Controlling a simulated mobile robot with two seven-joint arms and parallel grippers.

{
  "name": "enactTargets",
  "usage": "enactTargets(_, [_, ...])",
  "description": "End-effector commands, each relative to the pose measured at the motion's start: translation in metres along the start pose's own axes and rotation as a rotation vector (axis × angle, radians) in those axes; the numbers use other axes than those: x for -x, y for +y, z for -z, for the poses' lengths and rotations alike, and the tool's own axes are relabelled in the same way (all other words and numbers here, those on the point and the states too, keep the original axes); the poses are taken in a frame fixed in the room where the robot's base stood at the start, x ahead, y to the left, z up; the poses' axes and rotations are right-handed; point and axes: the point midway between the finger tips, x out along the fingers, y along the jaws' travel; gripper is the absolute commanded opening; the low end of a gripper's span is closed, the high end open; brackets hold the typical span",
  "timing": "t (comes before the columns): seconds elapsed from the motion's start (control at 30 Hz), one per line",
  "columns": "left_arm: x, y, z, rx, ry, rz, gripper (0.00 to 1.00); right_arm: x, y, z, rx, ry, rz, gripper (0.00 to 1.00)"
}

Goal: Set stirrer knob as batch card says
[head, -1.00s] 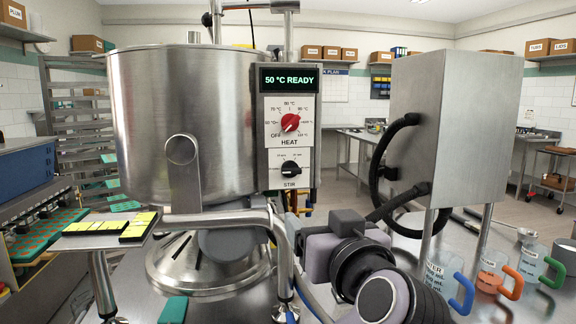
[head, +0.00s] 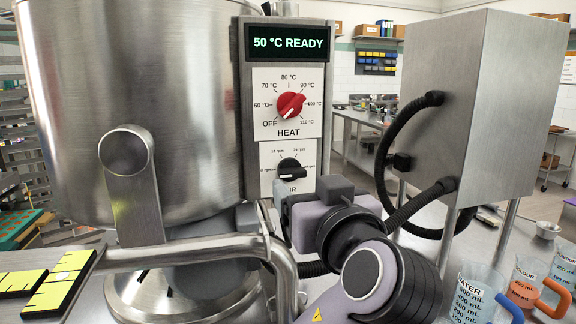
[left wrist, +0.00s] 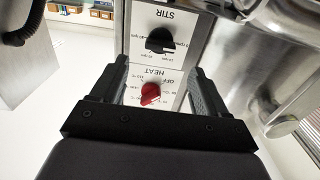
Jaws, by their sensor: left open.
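The stirrer knob (head: 290,168) is black and sits on the white STIR plate (head: 273,152), below the red heat knob (head: 290,105). The lower right of the plate is hidden behind my left gripper (head: 287,198), which is just below the knob. The left wrist view looks at the panel upside down. There my left gripper (left wrist: 158,72) is open and empty, the black stirrer knob (left wrist: 160,40) shows beyond the fingertips, and the red heat knob (left wrist: 151,93) shows between the fingers. I see no contact. No batch card is recognisable.
The display (head: 290,43) reads 50 °C READY. A steel kettle (head: 130,90) stands left of the panel, with a bent steel pipe (head: 200,247) below. A steel box (head: 465,100) with black hoses stands right. Measuring jugs (head: 478,290) stand at the lower right.

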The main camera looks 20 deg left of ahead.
Motion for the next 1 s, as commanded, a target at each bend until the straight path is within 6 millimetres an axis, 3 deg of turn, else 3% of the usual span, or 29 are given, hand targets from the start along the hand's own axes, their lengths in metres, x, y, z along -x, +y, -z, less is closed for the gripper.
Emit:
enactTargets(0.17, [-0.005, 0.000, 0.001, -0.001, 0.001, 0.000, 0.74, 0.002, 0.000, 0.002, 0.000, 0.000, 0.000, 0.64])
enactTargets(0.6, [-0.064, 0.000, 0.002, -0.002, 0.002, 0.001, 0.74, 0.013, 0.000, 0.017, 0.000, -0.001, 0.000, 0.64])
enactTargets(0.97, [-0.072, 0.000, 0.000, 0.000, 0.000, 0.000, 0.74, 0.013, 0.000, 0.017, 0.000, -0.001, 0.000, 0.64])
enactTargets(1.0, [-0.072, 0.000, 0.000, 0.000, 0.000, 0.000, 0.65, 0.013, 0.000, 0.017, 0.000, -0.001, 0.000, 0.64])
